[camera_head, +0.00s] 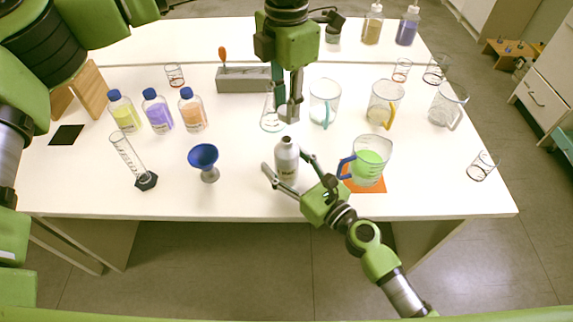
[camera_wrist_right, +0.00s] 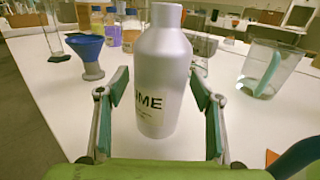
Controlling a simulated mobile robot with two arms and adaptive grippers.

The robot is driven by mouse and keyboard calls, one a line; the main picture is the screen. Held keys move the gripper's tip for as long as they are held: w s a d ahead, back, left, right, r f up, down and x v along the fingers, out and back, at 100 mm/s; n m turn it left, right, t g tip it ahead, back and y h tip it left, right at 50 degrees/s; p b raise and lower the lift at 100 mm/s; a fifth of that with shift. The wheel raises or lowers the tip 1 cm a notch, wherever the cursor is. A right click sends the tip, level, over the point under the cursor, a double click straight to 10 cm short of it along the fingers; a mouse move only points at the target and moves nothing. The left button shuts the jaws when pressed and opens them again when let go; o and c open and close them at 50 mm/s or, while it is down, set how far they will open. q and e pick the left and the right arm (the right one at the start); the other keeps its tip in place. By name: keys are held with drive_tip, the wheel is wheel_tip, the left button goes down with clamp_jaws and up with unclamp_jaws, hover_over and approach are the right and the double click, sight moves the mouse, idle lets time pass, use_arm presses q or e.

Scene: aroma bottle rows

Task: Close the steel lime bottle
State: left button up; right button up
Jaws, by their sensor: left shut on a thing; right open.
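The steel lime bottle (camera_head: 287,162) stands upright near the table's front middle. My left gripper (camera_head: 290,112) points down above and behind the bottle. It is shut on a small grey thing, apparently the bottle's cap, mostly hidden by the fingers.
A beaker of green liquid (camera_head: 370,162) stands on an orange mat (camera_head: 372,188) right of the bottle. A blue funnel (camera_head: 203,156) is to the left. Empty jugs (camera_head: 323,103) and a glass beaker (camera_head: 269,122) stand behind. Bare table lies between funnel and bottle.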

drive_tip(key=c, duration=1.7)
use_arm(q)
hover_over(286, 139)
drive_tip(key=shift+f, duration=2.45)
use_arm(e)
clamp_jaws()
use_arm(q)
drive_tip(key=shift+f, duration=0.1)
drive_tip(key=shift+f, duration=0.8)
drive_tip(key=shift+f, duration=0.6)
